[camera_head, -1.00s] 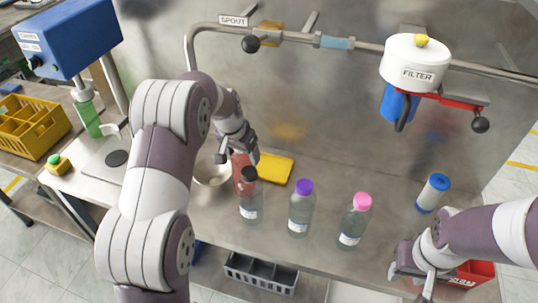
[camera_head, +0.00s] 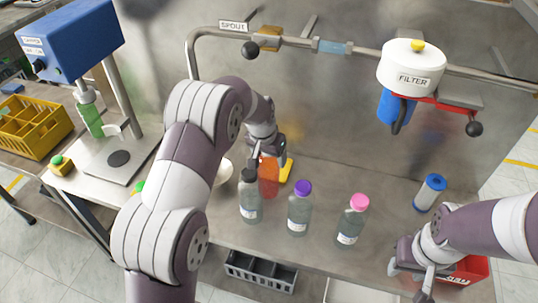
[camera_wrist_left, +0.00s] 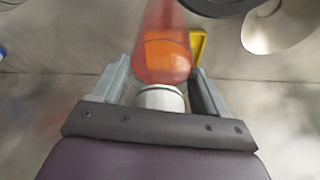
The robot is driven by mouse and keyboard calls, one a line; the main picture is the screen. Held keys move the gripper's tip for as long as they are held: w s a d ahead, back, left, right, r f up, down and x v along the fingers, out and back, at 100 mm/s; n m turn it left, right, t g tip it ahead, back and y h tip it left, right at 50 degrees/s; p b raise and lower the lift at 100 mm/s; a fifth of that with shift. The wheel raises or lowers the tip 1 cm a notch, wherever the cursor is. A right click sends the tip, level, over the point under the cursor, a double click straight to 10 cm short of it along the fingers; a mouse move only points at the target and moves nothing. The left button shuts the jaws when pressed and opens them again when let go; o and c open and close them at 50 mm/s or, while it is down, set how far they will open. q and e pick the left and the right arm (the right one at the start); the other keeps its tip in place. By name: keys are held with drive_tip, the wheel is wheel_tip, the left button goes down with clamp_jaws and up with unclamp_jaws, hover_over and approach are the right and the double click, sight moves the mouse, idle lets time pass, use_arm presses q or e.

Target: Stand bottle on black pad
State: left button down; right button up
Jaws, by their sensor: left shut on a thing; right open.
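A red-orange see-through bottle (camera_head: 268,180) hangs below or stands under my left gripper (camera_head: 268,152), behind the black-capped bottle. In the left wrist view my left gripper (camera_wrist_left: 160,92) is shut around the white neck or cap (camera_wrist_left: 160,100) of the red bottle (camera_wrist_left: 165,55). I cannot tell whether its base touches the table. The black pad (camera_head: 119,158) is a bare round disc on the pale plate under the blue machine at the left. My right gripper (camera_head: 410,268) is open and empty at the front right.
Bottles with black (camera_head: 250,200), purple (camera_head: 299,212) and pink caps (camera_head: 352,220) stand along the front. A white bowl (camera_head: 223,172) and yellow item (camera_head: 287,170) are near the held bottle. The blue capper (camera_head: 68,38) and its green bottle (camera_head: 91,118) overhang near the pad.

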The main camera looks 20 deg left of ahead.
use_arm(q)
drive_tip(key=shift+f, duration=0.4)
unclamp_jaws()
